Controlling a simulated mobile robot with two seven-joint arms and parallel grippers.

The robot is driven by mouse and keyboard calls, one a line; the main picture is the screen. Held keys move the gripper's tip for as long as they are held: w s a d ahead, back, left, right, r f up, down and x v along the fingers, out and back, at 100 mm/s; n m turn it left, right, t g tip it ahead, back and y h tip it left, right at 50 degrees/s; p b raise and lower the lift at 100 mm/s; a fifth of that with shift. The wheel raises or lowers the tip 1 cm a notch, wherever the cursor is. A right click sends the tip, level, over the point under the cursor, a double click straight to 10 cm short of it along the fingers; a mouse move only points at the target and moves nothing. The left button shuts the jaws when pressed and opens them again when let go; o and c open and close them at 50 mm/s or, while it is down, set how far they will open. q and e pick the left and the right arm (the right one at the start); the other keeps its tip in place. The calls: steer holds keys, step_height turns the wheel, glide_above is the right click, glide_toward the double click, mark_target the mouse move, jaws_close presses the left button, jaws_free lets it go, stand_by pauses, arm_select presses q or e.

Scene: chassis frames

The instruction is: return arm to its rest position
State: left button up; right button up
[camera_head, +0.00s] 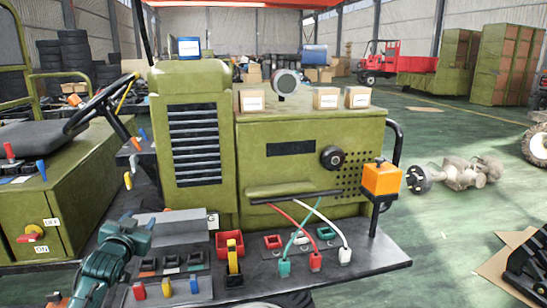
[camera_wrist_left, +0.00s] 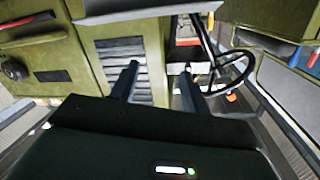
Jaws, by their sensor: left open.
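My left arm, teal and dark, comes in at the lower left of the head view. Its gripper (camera_head: 143,226) is over the left part of the machine's dark front shelf (camera_head: 345,262). In the left wrist view the two dark fingers of this gripper (camera_wrist_left: 158,84) stand apart with nothing between them. Beyond them are the green machine's louvred grille (camera_wrist_left: 122,60) and the steering wheel (camera_wrist_left: 232,75). My right arm and gripper do not show in either view.
Small cartons (camera_head: 326,98) sit on the green machine (camera_head: 300,150).

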arm_select(q)
steer(key=s+d+f+g+h, duration=0.1)
steer(key=s+d+f+g, duration=0.1)
steer(key=s+d+f, duration=0.5)
steer(key=s+d+f+m+g+h, duration=0.1)
steer(key=s+d+f+h, duration=0.15)
steer(key=s+f, duration=0.65)
steer(key=s+d+f+g+h, duration=0.1)
steer(key=s+d+f+g, duration=0.1)
steer(key=s+d+f, duration=0.65)
steer(key=s+d+g, duration=0.1)
steer(key=s+d, duration=0.1)
steer(key=s, duration=1.2)
steer(key=shift+d+n+h, duration=0.2)
steer(key=shift+n+h, duration=0.1)
steer(key=shift+h, duration=0.05)
steer(key=shift+s+r, duration=0.1)
